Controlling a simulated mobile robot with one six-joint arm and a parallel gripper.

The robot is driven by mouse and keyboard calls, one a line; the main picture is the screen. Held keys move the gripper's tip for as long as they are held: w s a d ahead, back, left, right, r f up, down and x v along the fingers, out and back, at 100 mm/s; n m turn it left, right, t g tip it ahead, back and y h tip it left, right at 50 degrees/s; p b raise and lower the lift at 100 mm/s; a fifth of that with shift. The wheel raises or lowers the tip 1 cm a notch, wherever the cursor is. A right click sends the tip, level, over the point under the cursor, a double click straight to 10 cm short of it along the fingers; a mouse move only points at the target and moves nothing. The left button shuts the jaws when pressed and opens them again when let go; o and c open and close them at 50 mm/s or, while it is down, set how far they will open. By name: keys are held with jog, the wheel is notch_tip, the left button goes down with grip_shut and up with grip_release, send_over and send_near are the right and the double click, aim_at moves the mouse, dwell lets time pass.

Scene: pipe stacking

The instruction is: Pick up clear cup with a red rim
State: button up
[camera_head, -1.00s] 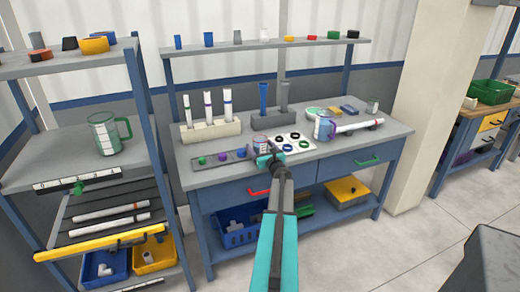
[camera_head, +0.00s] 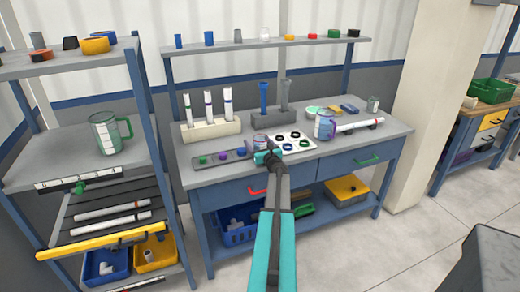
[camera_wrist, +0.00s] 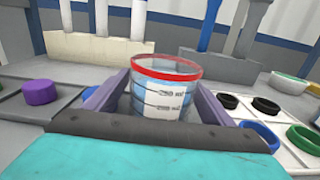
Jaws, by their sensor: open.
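The clear cup with a red rim (camera_wrist: 163,95) stands upright on the workbench, seen in the wrist view with grey measuring marks on its side. In the head view the cup (camera_head: 260,140) is small and partly hidden behind my gripper (camera_head: 266,156). In the wrist view my gripper (camera_wrist: 160,100) is open, with one purple finger on each side of the cup. The cup's lower part is hidden by the gripper body. I cannot tell whether the fingers touch the cup.
A tray of coloured caps (camera_head: 222,158) lies left of the cup, and a white tray of rings (camera_head: 295,143) lies right. A tube rack (camera_head: 210,131) and a grey holder (camera_head: 272,119) stand behind.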

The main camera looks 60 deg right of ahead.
aim_at(258, 136)
jog(key=c, duration=1.3)
jog(key=shift+r, duration=0.3)
jog(key=shift+r+b, duration=0.35)
jog(key=shift+r, duration=1.2)
jog(key=shift+v, duration=1.3)
jog(key=r+b+v, duration=0.1)
jog(key=b+v, duration=0.1)
jog(key=v, duration=1.1)
jog(key=shift+s+d+r, duration=0.2)
jog(key=shift+s+d, duration=0.1)
jog(key=shift+d, duration=0.05)
jog(key=shift+s+a, duration=0.1)
